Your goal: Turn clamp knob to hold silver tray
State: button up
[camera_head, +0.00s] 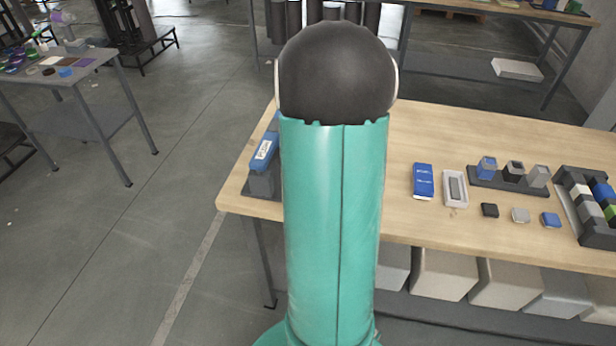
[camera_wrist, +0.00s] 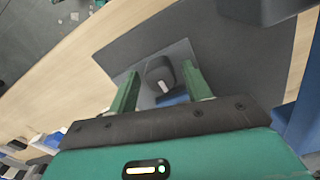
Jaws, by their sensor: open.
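In the wrist view a dark, rounded block-like knob (camera_wrist: 160,74) stands between the two green fingers of my gripper (camera_wrist: 160,71). The gripper is open, with a finger on either side of the knob; I see gaps and cannot tell of any contact. Under the knob is a lighter grey flat piece (camera_wrist: 181,50), perhaps the silver tray, on a dark grey plate (camera_wrist: 128,48). A blue part (camera_wrist: 172,98) shows beside the knob, close to my gripper's palm. In the head view my arm hides the gripper and the knob.
A blue-topped device (camera_head: 264,152) stands at the left end of the wooden table (camera_head: 420,125). To the right are a blue box (camera_head: 423,181), a white tray (camera_head: 455,188), small blocks in a dark holder (camera_head: 482,181) and a dark rack (camera_head: 585,222). Floor at left is open.

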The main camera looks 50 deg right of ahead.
jog(key=shift+r, duration=3.5)
